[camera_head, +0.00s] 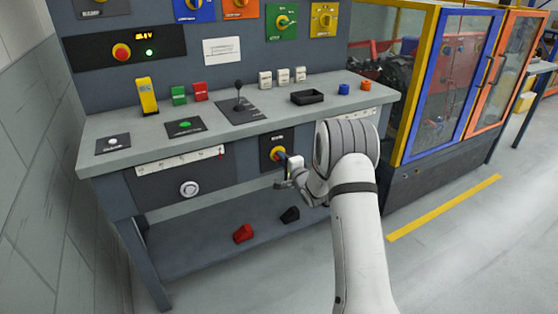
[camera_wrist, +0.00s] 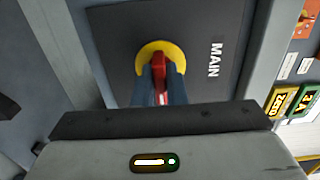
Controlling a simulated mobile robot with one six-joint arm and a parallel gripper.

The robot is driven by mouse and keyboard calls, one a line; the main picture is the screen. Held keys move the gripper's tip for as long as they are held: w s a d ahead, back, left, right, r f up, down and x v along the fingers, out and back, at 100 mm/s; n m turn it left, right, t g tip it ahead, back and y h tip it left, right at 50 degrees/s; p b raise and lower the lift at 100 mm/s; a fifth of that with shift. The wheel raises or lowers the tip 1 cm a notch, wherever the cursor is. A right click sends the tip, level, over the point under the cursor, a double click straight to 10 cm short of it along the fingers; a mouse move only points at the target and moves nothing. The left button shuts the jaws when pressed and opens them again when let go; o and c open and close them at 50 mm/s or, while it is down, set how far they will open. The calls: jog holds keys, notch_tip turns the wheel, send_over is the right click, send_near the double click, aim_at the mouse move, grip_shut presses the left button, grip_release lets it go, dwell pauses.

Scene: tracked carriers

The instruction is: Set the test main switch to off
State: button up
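The main switch is a red handle (camera_wrist: 160,66) on a round yellow plate (camera_wrist: 147,55), set in a dark panel marked MAIN (camera_wrist: 215,58) in the wrist view. In the head view the yellow plate (camera_head: 277,153) shows on the bench's front panel. My gripper (camera_wrist: 161,76) is at the switch, with its two dark fingers on either side of the red handle, closed on it as far as the wrist view shows. In the head view my gripper (camera_head: 287,162) reaches the switch from the right. The switch's position marks are not readable.
Above is the grey bench top (camera_head: 140,122) with a joystick (camera_head: 239,100), coloured blocks and a black tray (camera_head: 307,97). A red pedal (camera_head: 243,233) and a black pedal (camera_head: 290,214) lie on the low shelf. A fenced cell (camera_head: 440,95) stands at right; floor in front is clear.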

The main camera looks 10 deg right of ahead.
grip_shut()
